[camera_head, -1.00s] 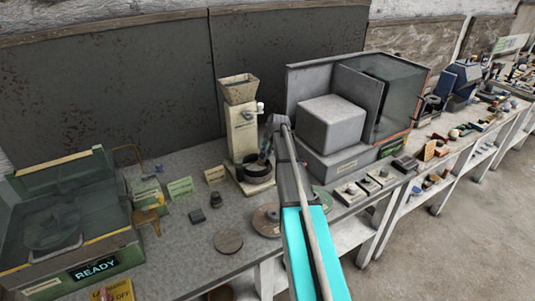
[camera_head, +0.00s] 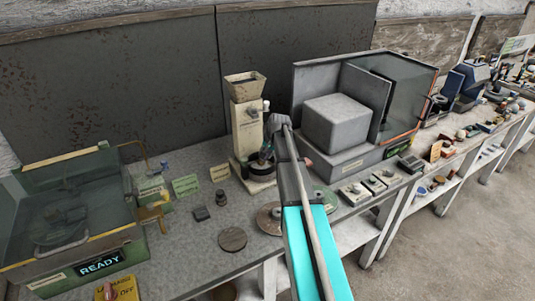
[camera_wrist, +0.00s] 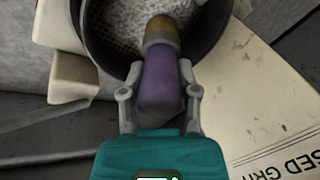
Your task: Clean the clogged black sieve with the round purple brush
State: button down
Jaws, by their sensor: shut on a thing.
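My gripper (camera_wrist: 160,95) is shut on the purple brush (camera_wrist: 161,82), holding it by its handle. The brush's brown collar (camera_wrist: 161,34) points into the black sieve (camera_wrist: 208,42); its bristle end is hard to make out. The sieve's mesh (camera_wrist: 112,22) is covered with pale speckled grains. Whether the bristles touch the mesh, I cannot tell. In the head view the sieve (camera_head: 262,168) sits at the foot of the cream hopper machine (camera_head: 247,125), and my gripper (camera_head: 266,150) is just over it, partly hiding it.
A cream plate with printed letters (camera_wrist: 275,105) lies beside the sieve. A large grey box machine (camera_head: 335,125) stands close on the right. Flat discs (camera_head: 232,239) and small dark weights (camera_head: 201,213) lie on the bench. A green-framed tank (camera_head: 70,230) is at left.

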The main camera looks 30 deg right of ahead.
jog(key=shift+d, duration=0.15)
jog(key=shift+d, duration=0.9)
jog(key=shift+s+d, duration=0.15)
jog(key=shift+d, duration=0.7)
jog(key=shift+s, duration=0.1)
jog(key=shift+r, duration=0.1)
jog(key=shift+w+a+r+p, duration=0.1)
jog(key=shift+a+r+p, duration=0.2)
jog(key=shift+a, duration=0.2)
jog(key=shift+w+a+r+p, duration=0.1)
jog(key=shift+a+r+p, duration=0.15)
jog(key=shift+a, duration=0.2)
